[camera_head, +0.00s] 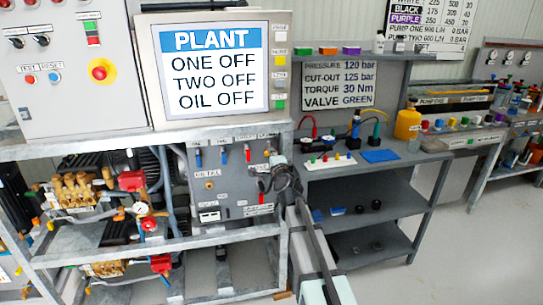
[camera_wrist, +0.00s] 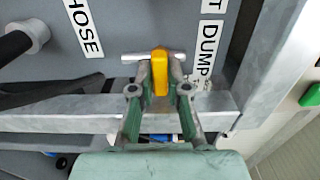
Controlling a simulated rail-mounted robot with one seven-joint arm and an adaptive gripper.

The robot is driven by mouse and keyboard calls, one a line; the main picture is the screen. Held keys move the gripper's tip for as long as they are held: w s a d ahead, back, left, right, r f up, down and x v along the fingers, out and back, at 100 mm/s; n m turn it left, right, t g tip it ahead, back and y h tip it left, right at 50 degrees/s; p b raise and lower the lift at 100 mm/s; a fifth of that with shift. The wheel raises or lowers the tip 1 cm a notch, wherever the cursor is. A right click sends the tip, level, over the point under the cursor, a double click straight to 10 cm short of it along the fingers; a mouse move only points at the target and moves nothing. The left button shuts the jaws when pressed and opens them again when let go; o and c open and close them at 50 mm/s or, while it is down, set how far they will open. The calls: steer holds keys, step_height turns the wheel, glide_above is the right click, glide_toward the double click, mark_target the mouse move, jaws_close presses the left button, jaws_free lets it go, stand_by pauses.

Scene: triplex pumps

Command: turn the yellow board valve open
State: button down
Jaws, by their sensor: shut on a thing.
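The yellow board valve shows in the wrist view as a yellow handle (camera_wrist: 159,70) set across a short silver pipe (camera_wrist: 132,57). The handle stands about crosswise to the pipe. My gripper (camera_wrist: 158,92) has one finger on each side of the handle and is shut on it; the lower part of the handle is between the fingers. In the head view my gripper (camera_head: 279,166) is at the right end of the grey valve board (camera_head: 228,184) and covers much of the area around the yellow valve.
Blue handles (camera_head: 198,157) and a red handle (camera_head: 247,153) are left of my gripper on the board. A metal frame rail (camera_wrist: 70,113) runs close behind the fingers in the wrist view. A dark hose (camera_wrist: 14,45) is at its left. A grey bench (camera_head: 375,165) stands to the right.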

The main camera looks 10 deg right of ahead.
steer(key=shift+n+b, duration=0.3)
steer(key=shift+n, duration=0.1)
steer(key=n+b, duration=1.3)
steer(key=n, duration=0.4)
steer(key=shift+b, duration=0.35)
steer(key=c, duration=1.1)
jaws_free()
steer(key=shift+c, duration=0.2)
